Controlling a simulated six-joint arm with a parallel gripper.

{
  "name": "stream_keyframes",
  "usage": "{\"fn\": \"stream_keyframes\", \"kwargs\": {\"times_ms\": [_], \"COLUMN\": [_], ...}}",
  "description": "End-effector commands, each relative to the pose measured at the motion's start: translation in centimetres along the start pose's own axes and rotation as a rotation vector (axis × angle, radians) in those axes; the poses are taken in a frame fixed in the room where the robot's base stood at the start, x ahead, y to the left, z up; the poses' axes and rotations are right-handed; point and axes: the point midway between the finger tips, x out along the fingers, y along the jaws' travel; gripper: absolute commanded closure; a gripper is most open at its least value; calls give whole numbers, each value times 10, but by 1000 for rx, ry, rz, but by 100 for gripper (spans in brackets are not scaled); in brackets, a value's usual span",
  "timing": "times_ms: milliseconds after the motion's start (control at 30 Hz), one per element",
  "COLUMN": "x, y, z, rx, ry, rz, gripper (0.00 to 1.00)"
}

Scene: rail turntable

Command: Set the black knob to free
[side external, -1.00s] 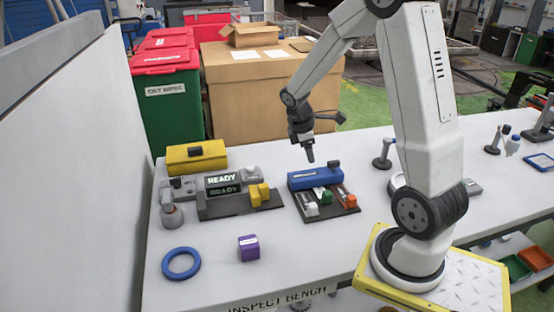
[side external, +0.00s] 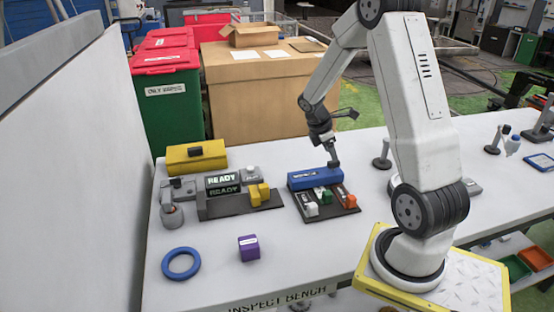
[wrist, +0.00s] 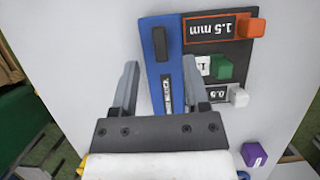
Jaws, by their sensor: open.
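The black knob (wrist: 161,43) sits near one end of a long blue block (wrist: 156,80), its long side running along the block. In the wrist view it lies between and just ahead of my gripper's fingertips (wrist: 160,64); I see no contact. My gripper is open and empty, with one finger to each side of the block. In the side view the blue block (side external: 308,180) lies on the bench, and my gripper (side external: 334,164) is over its right end, hiding the knob. A small white label (wrist: 167,95) on the block is too small to read.
A dark plate (side external: 334,208) beside the blue block holds white, green and orange pieces. Left of it is a READY display (side external: 223,184) with a yellow piece (side external: 259,194). A purple cube (side external: 249,247) and blue ring (side external: 181,263) lie in front. The bench between is clear.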

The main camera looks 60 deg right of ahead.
Motion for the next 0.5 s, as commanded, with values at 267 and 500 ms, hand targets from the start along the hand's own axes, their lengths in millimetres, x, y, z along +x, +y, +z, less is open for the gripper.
{"fn": "stream_keyframes", "kwargs": {"times_ms": [267, 500], "x": [32, 40], "y": [-1, 0], "z": [0, 0], "rx": [1, 0], "ry": [0, 1], "rz": [-3, 0], "gripper": [41, 41]}}
